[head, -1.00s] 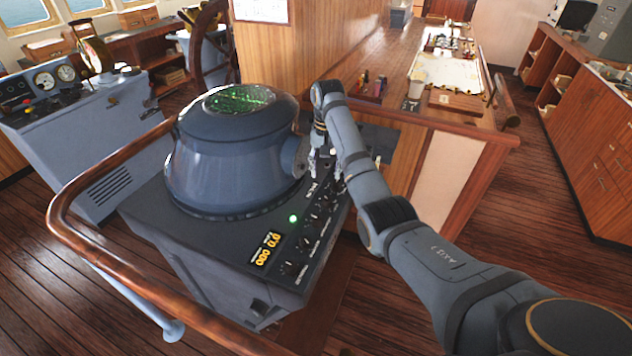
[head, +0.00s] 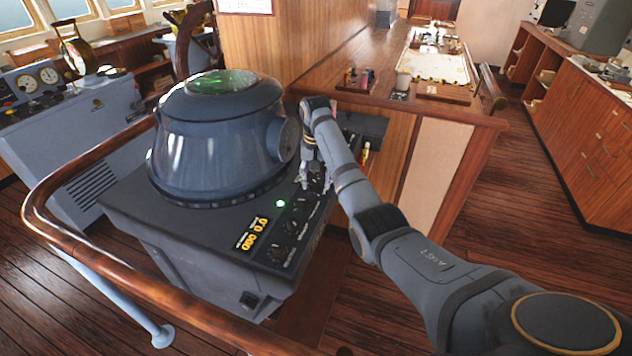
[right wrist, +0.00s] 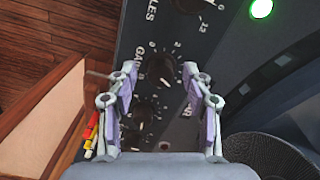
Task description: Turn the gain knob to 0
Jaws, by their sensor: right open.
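The radar console (head: 140,215) stands ahead of me, with a row of black knobs along its right edge. In the right wrist view the gain knob (right wrist: 160,71), with a partly hidden "GAIN" label beside it, lies between my right fingertips. My right gripper (right wrist: 159,69) is open, one finger on each side of the knob with a visible gap. In the head view my right gripper (head: 318,178) is over the far part of the knob row and hides the knobs there. My left gripper is not in view.
A big round radar housing (head: 215,145) rises left of the knobs, close to my right gripper. A wooden handrail (head: 95,280) runs around the console's front and left. Another knob (right wrist: 135,138) sits below the gain knob. A chart table (head: 345,70) stands behind.

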